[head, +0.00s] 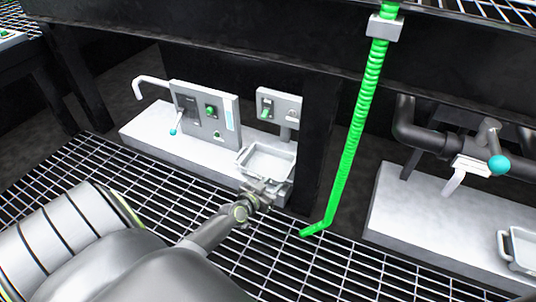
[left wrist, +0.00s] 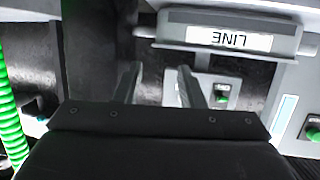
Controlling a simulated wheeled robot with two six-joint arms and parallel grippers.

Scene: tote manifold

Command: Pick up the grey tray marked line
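The grey tray (head: 268,161) stands on a pale bench, below a small panel, and looks empty. Whether a finger touches the tray cannot be told. My right gripper is not in view.
A green hose (head: 356,125) hangs right of the tray, beside a dark post (head: 318,135). A panel (head: 208,112) with a lever and knob stands left. Another tray (head: 521,248) sits at the right edge under a tap (head: 472,165). Grating covers the floor.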

